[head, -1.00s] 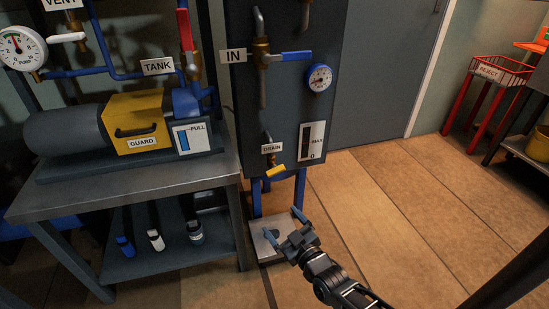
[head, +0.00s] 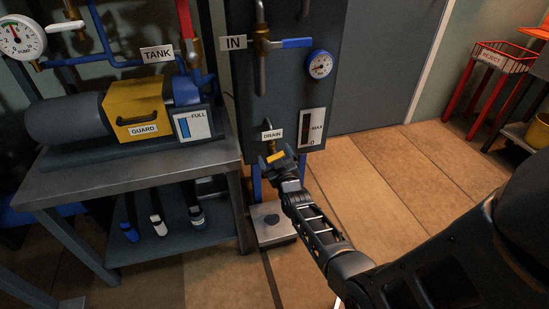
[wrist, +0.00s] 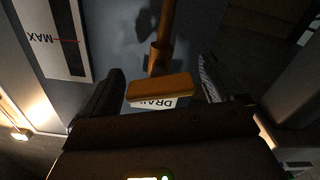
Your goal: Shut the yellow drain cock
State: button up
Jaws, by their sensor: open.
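The yellow drain cock handle (head: 277,157) is low on the dark panel, just under the DRAIN label (head: 272,135). My gripper (head: 279,159) is at the handle, its fingers open on either side of it. In the wrist view the yellow handle (wrist: 160,87) lies crosswise between the two fingers, its ends close to them; I cannot tell whether they touch. The brass drain pipe (wrist: 162,45) runs from the handle toward the top of the wrist view. The DRAIN label (wrist: 155,103) shows partly behind the handle.
A gauge strip marked MAX (head: 312,129) is right of the drain. The IN valve with a blue lever (head: 293,43) and a dial (head: 319,64) are above. A metal bench (head: 130,180) with the guarded pump stands left. Open floor (head: 400,200) lies right.

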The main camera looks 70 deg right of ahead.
jog(key=shift+w+d, duration=0.35)
jog(key=shift+d, duration=0.1)
